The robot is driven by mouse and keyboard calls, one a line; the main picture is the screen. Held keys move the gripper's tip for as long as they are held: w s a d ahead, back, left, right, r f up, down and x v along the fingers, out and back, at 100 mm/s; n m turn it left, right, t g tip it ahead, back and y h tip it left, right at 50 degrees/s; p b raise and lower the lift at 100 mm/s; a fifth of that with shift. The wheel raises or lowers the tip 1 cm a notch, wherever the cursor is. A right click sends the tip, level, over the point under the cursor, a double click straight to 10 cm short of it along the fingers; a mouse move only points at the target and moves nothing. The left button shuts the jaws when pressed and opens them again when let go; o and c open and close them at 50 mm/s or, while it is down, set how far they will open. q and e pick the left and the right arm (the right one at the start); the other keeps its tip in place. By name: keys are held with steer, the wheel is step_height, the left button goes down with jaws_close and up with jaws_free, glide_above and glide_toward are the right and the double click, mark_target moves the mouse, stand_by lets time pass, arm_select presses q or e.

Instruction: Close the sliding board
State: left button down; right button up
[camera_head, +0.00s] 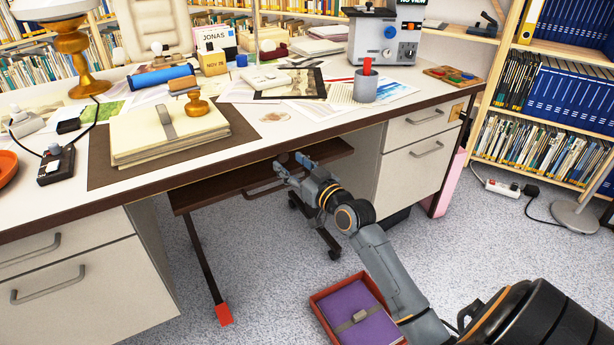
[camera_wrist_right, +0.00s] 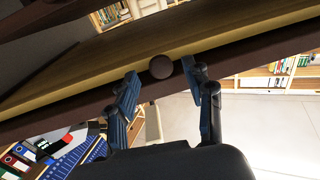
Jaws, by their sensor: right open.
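The sliding board (camera_head: 200,195) is a dark brown panel pulled out from under the desk top (camera_head: 75,208). My right gripper (camera_head: 291,159) is open at the board, just below the desk's front edge. In the right wrist view, the two blue-padded fingers of this gripper (camera_wrist_right: 165,78) are spread on either side of a round dark brown knob (camera_wrist_right: 161,67). I cannot tell whether they touch it. The gripper hides part of the board in the head view. My left gripper is not in view.
A cream book stack (camera_head: 170,135) lies on a brown desk mat (camera_head: 108,178). White drawers (camera_head: 80,285) flank the opening on the left and others (camera_head: 412,150) on the right. A red box (camera_head: 321,299) with a purple book stands on the floor by my right arm.

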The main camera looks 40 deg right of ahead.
steer(key=s, duration=0.9)
